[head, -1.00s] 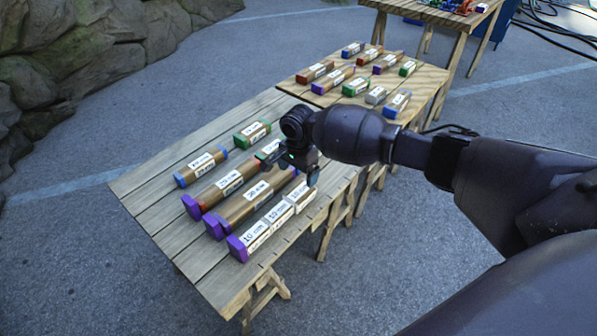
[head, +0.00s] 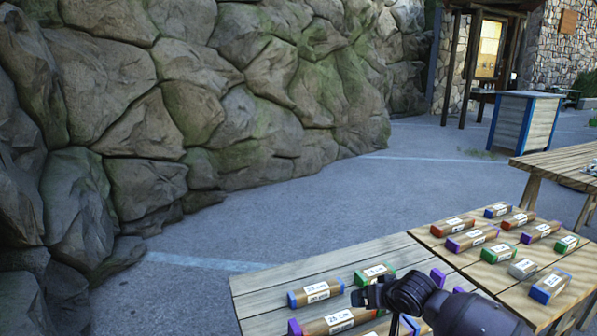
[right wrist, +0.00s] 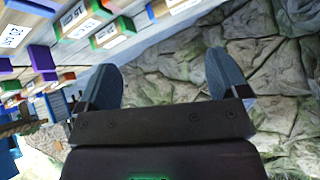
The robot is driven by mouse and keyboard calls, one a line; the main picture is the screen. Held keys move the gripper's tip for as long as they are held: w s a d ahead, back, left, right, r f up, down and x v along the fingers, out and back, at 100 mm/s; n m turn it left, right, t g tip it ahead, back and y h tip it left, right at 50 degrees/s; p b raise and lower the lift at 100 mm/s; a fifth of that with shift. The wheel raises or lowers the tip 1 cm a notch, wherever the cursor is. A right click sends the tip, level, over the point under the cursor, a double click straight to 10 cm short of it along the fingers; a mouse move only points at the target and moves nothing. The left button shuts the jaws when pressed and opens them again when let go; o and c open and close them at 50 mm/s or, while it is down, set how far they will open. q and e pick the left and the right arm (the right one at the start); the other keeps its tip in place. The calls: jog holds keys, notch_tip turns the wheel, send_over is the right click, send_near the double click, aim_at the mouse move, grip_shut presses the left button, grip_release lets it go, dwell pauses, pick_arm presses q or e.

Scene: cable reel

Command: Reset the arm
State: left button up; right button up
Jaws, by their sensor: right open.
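My right arm comes in from the bottom right of the head view. Its gripper (head: 368,294) is over the near wooden table (head: 255,292), among the labelled bars, and its fingers are hard to make out there. In the right wrist view the two blue-grey fingers of this gripper (right wrist: 162,72) are spread apart with nothing between them. A blue-ended bar (head: 316,291) lies just left of the gripper, and a green-ended bar (head: 374,273) lies behind it. A longer purple-ended bar (head: 335,322) is partly cut off at the bottom. My left gripper is not visible.
A second wooden table (head: 425,238) adjoins at the right and bears several coloured bars. A third table (head: 560,166) stands farther right. A rock wall (head: 215,100) rises at the left and back. Open pavement (head: 330,205) lies between wall and tables.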

jog(key=s+a+n+t+y+p, duration=0.1)
jog(key=s+n+t, duration=0.15)
jog(key=s, duration=0.35)
jog(key=s+a+n+t+y, duration=0.1)
jog(key=s+a+n+t, duration=0.15)
jog(key=s, duration=0.35)
jog(key=s+d+f+m+h, duration=0.1)
jog(key=s+d+f, duration=0.2)
jog(key=s, duration=0.6)
jog(key=s+d+f+m+g+h+p, duration=0.1)
jog(key=s+d, duration=0.4)
jog(key=s, duration=0.5)
jog(key=s+d+f+m+g+h+p, duration=0.1)
jog(key=s+d+f+m+h, duration=0.1)
jog(key=s+f, duration=0.4)
jog(key=s+d+h, duration=0.1)
jog(key=s+d, duration=0.1)
jog(key=s, duration=0.2)
jog(key=shift+m, duration=0.4)
jog(key=shift+s+d, duration=0.1)
